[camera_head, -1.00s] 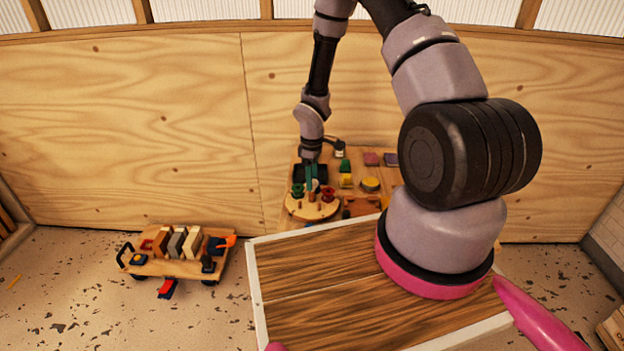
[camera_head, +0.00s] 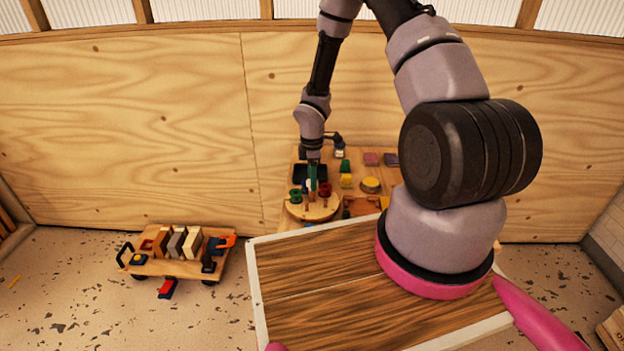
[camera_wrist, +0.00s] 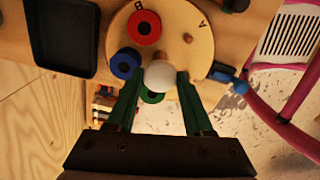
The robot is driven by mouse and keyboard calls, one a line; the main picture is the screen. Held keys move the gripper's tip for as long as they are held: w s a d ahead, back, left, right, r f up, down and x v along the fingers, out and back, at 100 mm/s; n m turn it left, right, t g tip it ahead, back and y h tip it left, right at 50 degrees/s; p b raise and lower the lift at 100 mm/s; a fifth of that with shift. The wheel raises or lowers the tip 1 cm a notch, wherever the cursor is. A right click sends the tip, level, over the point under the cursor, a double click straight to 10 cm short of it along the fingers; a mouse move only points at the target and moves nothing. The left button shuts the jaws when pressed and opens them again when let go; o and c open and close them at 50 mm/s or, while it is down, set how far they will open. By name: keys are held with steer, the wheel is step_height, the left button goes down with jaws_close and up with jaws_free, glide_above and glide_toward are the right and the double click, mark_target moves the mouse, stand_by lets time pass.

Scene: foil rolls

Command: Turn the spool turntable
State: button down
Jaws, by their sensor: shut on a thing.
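The spool turntable (camera_head: 318,211) is a round wooden disc on the far workbench. It also shows in the wrist view (camera_wrist: 205,58), marked with letters A and B. It carries a red spool (camera_wrist: 144,28), a blue spool (camera_wrist: 125,63), a green spool (camera_wrist: 152,97) and a bare wooden peg (camera_wrist: 188,38). A white ball knob (camera_wrist: 160,74) stands up near its edge. My gripper (camera_wrist: 162,77), with green fingers, is shut on the knob from both sides. In the head view my gripper (camera_head: 313,188) hides part of the disc. The knob hides part of the green spool.
A black tray (camera_wrist: 60,40) lies beside the turntable. Yellow and green blocks stand to the right on the workbench (camera_head: 357,160). A wooden cart (camera_head: 160,266) with upright blocks stands on the floor at left. The plywood wall (camera_head: 130,130) is close behind.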

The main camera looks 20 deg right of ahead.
steer(key=shift+n, duration=1.5)
steer(key=shift+w, duration=0.1)
steer(key=shift+c, duration=1.4)
jaws_free()
steer(key=shift+r, duration=0.15)
step_height(320, 180, up, 10)
steer(key=shift+r, duration=0.25)
